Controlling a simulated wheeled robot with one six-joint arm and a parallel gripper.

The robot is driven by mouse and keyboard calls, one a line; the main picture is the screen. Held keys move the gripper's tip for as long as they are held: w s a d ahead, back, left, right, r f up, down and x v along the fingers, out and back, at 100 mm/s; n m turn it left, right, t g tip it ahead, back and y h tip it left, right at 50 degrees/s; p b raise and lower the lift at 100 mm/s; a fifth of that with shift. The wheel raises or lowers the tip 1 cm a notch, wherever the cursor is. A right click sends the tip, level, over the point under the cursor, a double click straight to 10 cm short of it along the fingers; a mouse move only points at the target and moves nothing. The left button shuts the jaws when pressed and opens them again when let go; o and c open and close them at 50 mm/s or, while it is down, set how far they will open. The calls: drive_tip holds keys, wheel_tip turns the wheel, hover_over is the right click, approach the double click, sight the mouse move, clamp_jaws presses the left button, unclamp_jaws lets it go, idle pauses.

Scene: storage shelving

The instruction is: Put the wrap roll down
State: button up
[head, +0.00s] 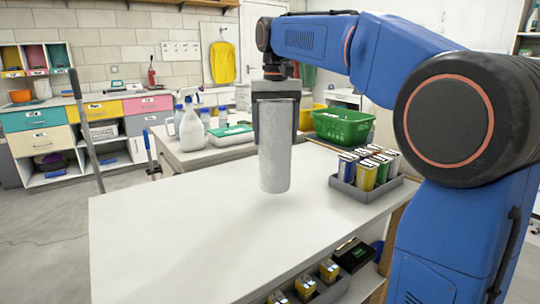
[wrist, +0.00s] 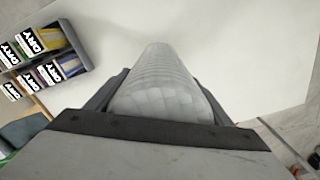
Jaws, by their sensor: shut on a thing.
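The wrap roll (head: 274,160) is a whitish upright cylinder in the head view. My gripper (head: 275,110) is shut around its upper part from above. In the wrist view the roll (wrist: 160,85) lies between the two fingers of my gripper (wrist: 160,108) and points away towards the white tabletop (wrist: 240,60). In the head view the roll's lower end shows over the white table (head: 190,230). I cannot tell whether it touches the surface.
A grey tray (head: 367,196) of several labelled packs stands on the table to the right. A green basket (head: 343,126), a spray bottle (head: 190,128) and a white-and-green box (head: 230,134) are behind. The table's left and front are clear.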

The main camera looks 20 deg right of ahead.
sight(274, 149)
drive_tip(key=shift+a+f, duration=0.2)
drive_tip(key=shift+f, duration=2.2)
drive_tip(key=o, duration=1.2)
drive_tip(key=shift+f, duration=0.1)
